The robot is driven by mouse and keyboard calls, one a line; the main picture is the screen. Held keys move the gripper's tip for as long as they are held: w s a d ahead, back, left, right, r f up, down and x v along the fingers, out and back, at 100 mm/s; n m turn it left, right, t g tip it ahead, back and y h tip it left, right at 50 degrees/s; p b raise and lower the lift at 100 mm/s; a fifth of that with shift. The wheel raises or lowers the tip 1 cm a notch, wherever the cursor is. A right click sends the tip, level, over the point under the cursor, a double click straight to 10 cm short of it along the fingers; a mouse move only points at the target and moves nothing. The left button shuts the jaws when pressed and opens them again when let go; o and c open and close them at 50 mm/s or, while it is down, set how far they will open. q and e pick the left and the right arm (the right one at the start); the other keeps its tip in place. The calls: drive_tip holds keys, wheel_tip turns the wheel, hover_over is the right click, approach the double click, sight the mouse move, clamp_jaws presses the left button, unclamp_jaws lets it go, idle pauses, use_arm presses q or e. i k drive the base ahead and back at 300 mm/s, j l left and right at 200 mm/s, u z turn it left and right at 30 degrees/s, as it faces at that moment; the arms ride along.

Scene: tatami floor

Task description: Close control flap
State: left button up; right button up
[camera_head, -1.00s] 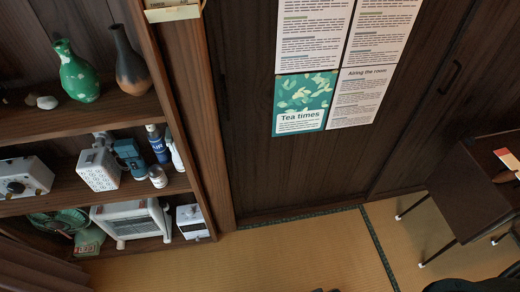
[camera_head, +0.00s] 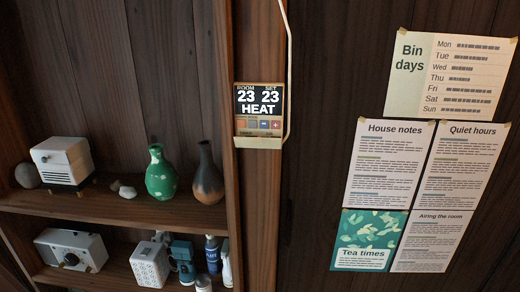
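A wall control panel (camera_head: 259,101) is fixed to the wooden post between the shelves and the dark sliding door. Its dark display reads room 23, set 23 and HEAT. A row of small buttons (camera_head: 264,124), including a blue one and a red one, shows below the display. A beige flap (camera_head: 257,142) sticks out at the panel's lower edge, below the buttons, and leaves them uncovered, so it looks open. Neither of my grippers is in view.
A pale cable (camera_head: 287,70) runs down the panel's right side. Left shelves hold a white heater (camera_head: 63,162), a green vase (camera_head: 160,174), a brown vase (camera_head: 207,176) and small appliances. Posters (camera_head: 384,163) hang on the door to the right. The space before the panel looks clear.

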sight(240, 142)
drive_tip(key=l+u, duration=0.1)
drive_tip(key=u, duration=0.35)
drive_tip(key=l+u, duration=0.3)
drive_tip(key=k+l+u, duration=0.1)
drive_tip(key=l+u, duration=0.15)
drive_tip(key=l, duration=0.15)
drive_tip(key=k+l, duration=0.1)
drive_tip(key=l, duration=0.3)
drive_tip(key=k+l+u, duration=0.1)
drive_tip(key=l, duration=0.3)
drive_tip(key=k+l+u, duration=0.1)
drive_tip(key=l, duration=0.3)
drive_tip(key=k+l, duration=0.2)
drive_tip(key=l, duration=0.2)
drive_tip(key=k+l+u, duration=0.1)
drive_tip(key=l, duration=0.3)
